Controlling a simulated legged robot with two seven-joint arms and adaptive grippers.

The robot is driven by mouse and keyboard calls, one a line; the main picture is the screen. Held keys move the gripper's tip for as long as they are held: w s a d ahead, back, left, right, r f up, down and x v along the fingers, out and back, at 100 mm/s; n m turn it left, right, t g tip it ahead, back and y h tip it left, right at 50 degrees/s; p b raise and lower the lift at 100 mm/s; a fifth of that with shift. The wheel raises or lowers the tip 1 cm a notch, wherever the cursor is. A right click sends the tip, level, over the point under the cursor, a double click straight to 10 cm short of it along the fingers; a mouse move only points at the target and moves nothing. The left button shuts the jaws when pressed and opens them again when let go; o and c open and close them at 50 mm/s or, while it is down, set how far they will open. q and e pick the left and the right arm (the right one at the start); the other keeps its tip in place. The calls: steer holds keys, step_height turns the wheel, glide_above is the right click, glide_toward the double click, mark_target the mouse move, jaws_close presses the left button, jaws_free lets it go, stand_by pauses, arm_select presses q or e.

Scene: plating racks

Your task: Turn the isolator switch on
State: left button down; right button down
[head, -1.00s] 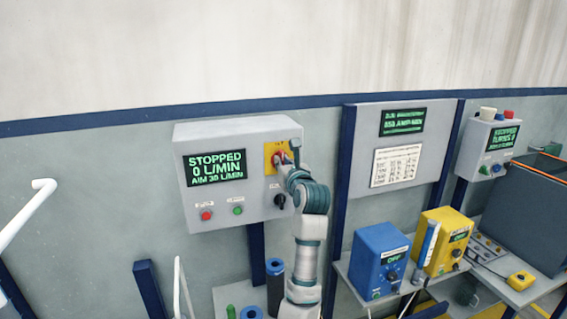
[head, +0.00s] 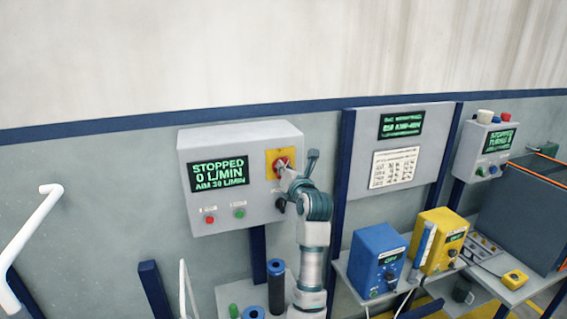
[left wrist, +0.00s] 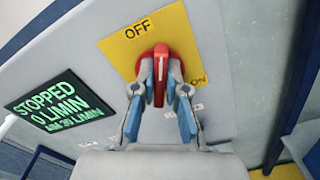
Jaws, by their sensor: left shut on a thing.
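The isolator switch is a red handle (head: 282,164) on a yellow plate (head: 271,156), at the upper right of a grey control box (head: 232,143). In the left wrist view the handle (left wrist: 160,62) lies between the two fingertips of my left gripper (left wrist: 160,85), which is shut on it. The yellow plate there reads OFF above the handle and ON to its lower right. The handle's end is toward the OFF side. In the head view my left gripper (head: 290,172) partly covers the switch. The box display (head: 219,172) reads STOPPED, 0 L/MIN. My right gripper is not in view.
A red button (head: 210,219), a green button (head: 240,213) and a black knob (head: 281,204) sit low on the box. Blue (head: 377,258) and yellow (head: 438,240) units stand on a shelf to the right. A white bent bar (head: 38,228) is at the left.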

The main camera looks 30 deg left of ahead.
arm_select(q)
steer(key=m+p, duration=0.3)
steer(key=shift+w+d+m, duration=0.1)
steer(key=shift+m, duration=0.2)
steer(key=m+p, duration=0.2)
steer(key=p, duration=0.1)
steer(key=m+p, duration=0.5)
steer(key=shift+f+p, duration=0.3)
steer(key=shift+p, duration=0.1)
steer(key=shift+f+m+p, duration=0.3)
steer(key=shift+m+p, duration=0.7)
steer(key=shift+d, duration=0.1)
steer(key=shift+f, duration=0.1)
steer(key=c, duration=1.2)
jaws_free()
steer(key=v, duration=1.2)
steer(key=shift+w+d+r, duration=0.15)
steer(key=shift+d+r, duration=0.05)
steer(key=shift+d, duration=0.15)
